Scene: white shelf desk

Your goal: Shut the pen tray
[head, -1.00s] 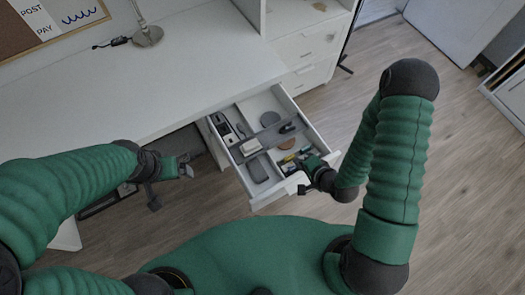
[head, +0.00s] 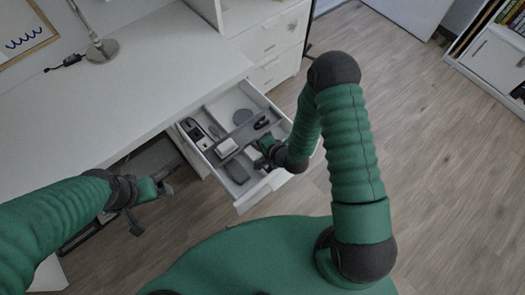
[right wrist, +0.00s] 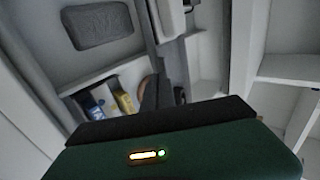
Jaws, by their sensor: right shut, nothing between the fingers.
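The pen tray is a white drawer (head: 244,205) pulled out from under the white desk, open and holding several small items. Inside are a grey pouch (head: 237,172), a white box (head: 228,146) and a black item (head: 262,123). My right gripper (head: 262,160) is shut and empty, over the front part of the drawer; I cannot tell whether it touches anything. It hides some of the contents there. In the right wrist view the grey pouch (right wrist: 98,26) lies in the drawer. My left gripper (head: 160,185) is left of the drawer, apart from it; its finger opening is unclear.
The white desk (head: 120,85) carries a lamp (head: 102,48) at its back. A white drawer cabinet (head: 268,40) stands behind the open drawer. Wooden floor (head: 440,170) is clear to the right.

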